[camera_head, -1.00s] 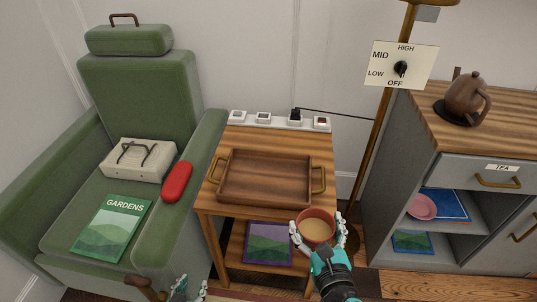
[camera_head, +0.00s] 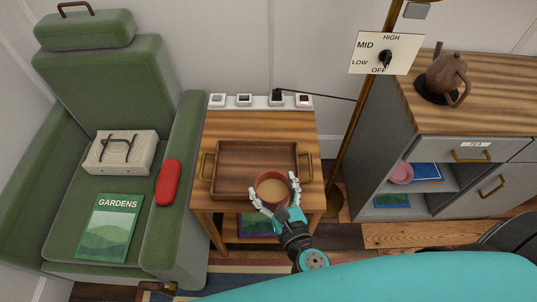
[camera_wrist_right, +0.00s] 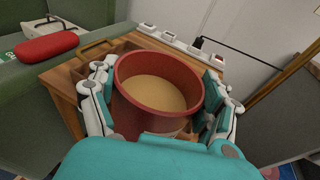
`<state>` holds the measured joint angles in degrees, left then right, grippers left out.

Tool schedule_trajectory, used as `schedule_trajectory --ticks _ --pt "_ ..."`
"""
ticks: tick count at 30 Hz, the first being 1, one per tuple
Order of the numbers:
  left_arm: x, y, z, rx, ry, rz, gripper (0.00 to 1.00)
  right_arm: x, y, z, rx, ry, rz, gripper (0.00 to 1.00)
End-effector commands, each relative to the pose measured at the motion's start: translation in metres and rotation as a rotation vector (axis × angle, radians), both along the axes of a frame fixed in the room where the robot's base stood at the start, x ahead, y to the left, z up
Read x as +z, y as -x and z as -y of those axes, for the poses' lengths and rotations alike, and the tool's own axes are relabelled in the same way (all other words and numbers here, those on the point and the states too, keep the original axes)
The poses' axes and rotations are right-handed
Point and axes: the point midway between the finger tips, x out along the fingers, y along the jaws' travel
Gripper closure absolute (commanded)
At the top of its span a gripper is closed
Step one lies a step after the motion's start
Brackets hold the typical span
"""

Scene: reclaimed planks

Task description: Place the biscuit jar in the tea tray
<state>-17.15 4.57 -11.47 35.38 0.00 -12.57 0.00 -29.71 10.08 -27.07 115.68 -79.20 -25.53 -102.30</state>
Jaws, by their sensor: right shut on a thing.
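The biscuit jar (camera_head: 271,190) is a round reddish-brown vessel with a tan surface inside its rim. My right gripper (camera_head: 273,196) is shut on it, with fingers on both sides. The wrist view shows the jar (camera_wrist_right: 160,88) upright between the fingers of the gripper (camera_wrist_right: 158,110). The tea tray (camera_head: 230,158) is a brown wooden rectangle with brass handles, on the small side table. In the head view the jar overlaps the tray's front right part. I cannot tell whether it touches the tray. My left gripper is not in view.
A power strip (camera_head: 260,101) lies along the table's back edge. A green armchair (camera_head: 100,75) with a red case (camera_head: 168,183) stands left. A lamp pole with a dial sign (camera_head: 385,54) and a grey cabinet (camera_head: 385,150) with a teapot (camera_head: 444,75) stand right.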

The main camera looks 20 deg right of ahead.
Motion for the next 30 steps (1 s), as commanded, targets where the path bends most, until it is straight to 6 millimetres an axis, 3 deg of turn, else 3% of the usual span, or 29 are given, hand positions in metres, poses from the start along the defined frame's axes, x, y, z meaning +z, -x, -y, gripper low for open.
schedule_trajectory --ticks 6,13,20,27,30 --pt "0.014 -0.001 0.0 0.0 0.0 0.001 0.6 0.0 -0.056 0.021 0.0 0.005 0.008 0.74" --pt "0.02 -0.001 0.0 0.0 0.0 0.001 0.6 -0.006 -0.103 0.039 -0.001 0.002 0.006 0.74" --pt "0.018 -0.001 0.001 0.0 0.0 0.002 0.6 -0.013 -0.117 0.045 0.001 0.001 0.003 0.74" --pt "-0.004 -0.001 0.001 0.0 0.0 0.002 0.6 -0.045 -0.117 0.045 -0.002 0.0 0.002 0.74" --pt "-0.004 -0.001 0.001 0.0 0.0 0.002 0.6 -0.046 -0.117 0.045 0.0 -0.001 0.004 0.74"
